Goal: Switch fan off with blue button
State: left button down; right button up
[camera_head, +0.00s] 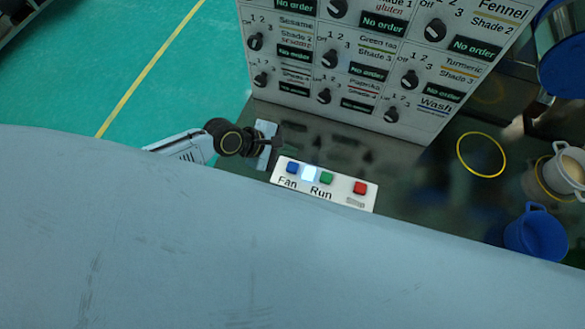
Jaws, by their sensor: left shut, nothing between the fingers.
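The blue button (292,168) sits at the left end of a small white button panel (342,194), above the word "Fan". A pale lit patch is just right of it, then a green button (326,179) above "Run" and a red button (359,188). My left gripper (272,146) is shut and empty, just left of and above the blue button. I cannot tell whether it touches the panel. The fan itself is not recognisable in view. My right gripper is not in view.
A large grey surface (200,240) fills the foreground. A panel (350,62) with several black knobs and "No order" displays stands behind. Green floor (100,70) lies open at left.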

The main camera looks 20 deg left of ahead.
pick_arm(q)
notch_tip(320, 180, down, 4)
jog(key=b, duration=0.3)
jog(key=shift+f+b, duration=0.2)
jog(key=shift+b, duration=0.15)
jog(key=shift+f+b, duration=0.3)
jog(key=shift+f, duration=0.2)
jog(key=shift+f, duration=0.15)
dwell(1.1)
jog(key=shift+f, duration=0.3)
jog(key=shift+f+b, duration=0.4)
jog(key=shift+f, duration=0.1)
dwell(0.6)
jog(key=shift+r, duration=0.1)
jog(key=shift+r+p, duration=0.85)
jog(key=shift+p, duration=0.25)
